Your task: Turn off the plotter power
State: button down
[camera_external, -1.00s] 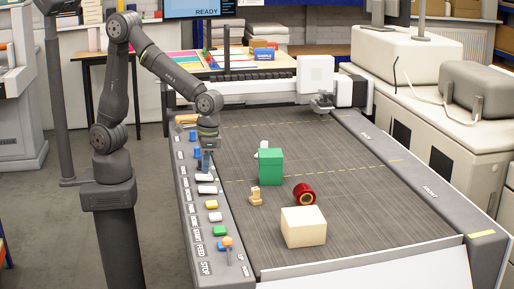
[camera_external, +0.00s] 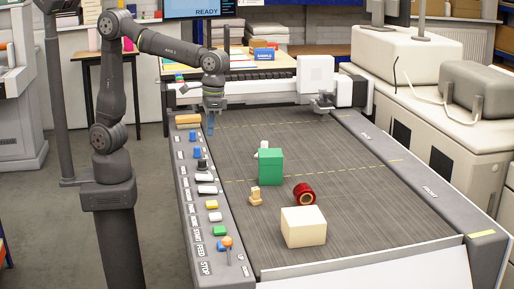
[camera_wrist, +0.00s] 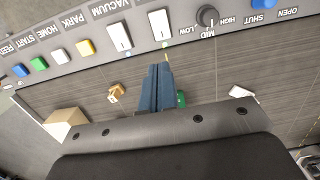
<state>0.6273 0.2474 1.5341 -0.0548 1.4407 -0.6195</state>
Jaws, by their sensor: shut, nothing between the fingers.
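The plotter's control panel (camera_external: 188,215) runs along the left side of its dark bed. Two white rocker switches (camera_external: 206,184) sit mid-panel. In the wrist view, one white rocker (camera_wrist: 119,37) is by the VACUUM label. The other white rocker (camera_wrist: 160,25) lies just ahead of my fingertips, its label cut off by the picture edge. No power label is readable, so I cannot tell which control is the power switch. My gripper (camera_external: 211,131) is shut and empty, raised near the panel's far end. Its blue fingers (camera_wrist: 158,68) touch no control.
A black LOW-MID-HIGH knob (camera_wrist: 207,16) and a blue SHUT-OPEN switch (camera_wrist: 263,3) neighbour the rocker. A green block (camera_external: 270,167), cream block (camera_external: 303,227), red ring (camera_external: 304,194) and small wooden piece (camera_external: 255,196) stand on the bed. A screen (camera_external: 203,10) reads READY.

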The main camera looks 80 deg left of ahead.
aim_at(200, 176)
jog(key=shift+s+r+g, duration=0.1)
jog(key=shift+s+g, duration=0.2)
jog(key=shift+s, duration=0.35)
jog(key=f, duration=0.4)
jog(key=s+f, duration=0.1)
jog(key=f, duration=0.4)
jog(key=s+f, duration=0.1)
jog(key=f, duration=0.4)
jog(key=shift+s, duration=0.1)
jog(key=shift+r, duration=0.1)
